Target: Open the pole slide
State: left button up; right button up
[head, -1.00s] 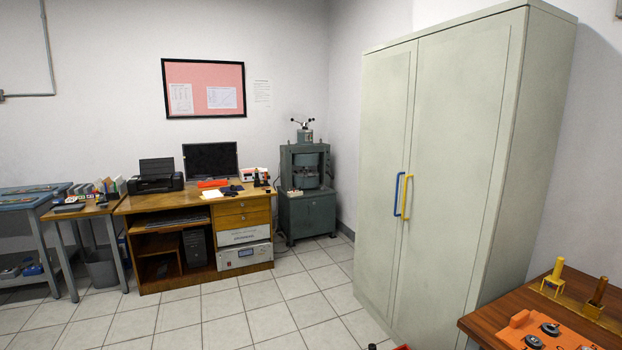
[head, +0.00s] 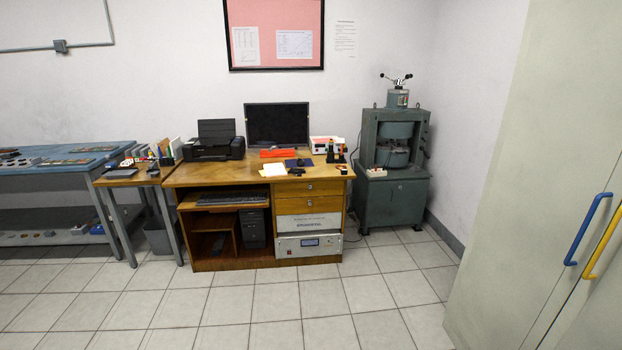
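A grey-green machine (head: 393,143) stands on a grey-green cabinet base (head: 392,204) in the far corner, right of the desk. It has a handle with dark knobs (head: 396,77) on top and an opening at the front with round parts inside. It may carry the pole slide, but I cannot make out a slide or its state at this distance. A small light box with red marks (head: 377,172) sits at its front left. Neither of my grippers is in view.
A wooden desk (head: 330,174) with monitor (head: 277,124) and printer (head: 213,141) stands left of the machine. A blue workbench (head: 60,160) is at far left. A tall pale cabinet (head: 520,200) with blue (head: 588,229) and yellow (head: 603,243) handles fills the right. The tiled floor (head: 290,320) ahead is clear.

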aim_at(398, 149)
jog(key=i+z, duration=0.2)
jog(key=i, duration=0.35)
jog(key=i+z, duration=0.2)
jog(key=i, duration=0.35)
jog(key=i+z, duration=0.25)
jog(key=i, duration=0.3)
jog(key=i+j+z, duration=0.2)
jog(key=i, duration=0.35)
jog(key=i+j+z, duration=0.2)
jog(key=i+j, duration=0.15)
jog(key=i, duration=0.15)
jog(key=i+l, duration=0.1)
jog(key=i, duration=0.35)
jog(key=i+l+u, duration=0.1)
jog(key=i, duration=0.4)
jog(key=i+l, duration=0.2)
jog(key=i, duration=0.25)
jog(key=i+l+u, duration=0.1)
jog(key=i, duration=0.35)
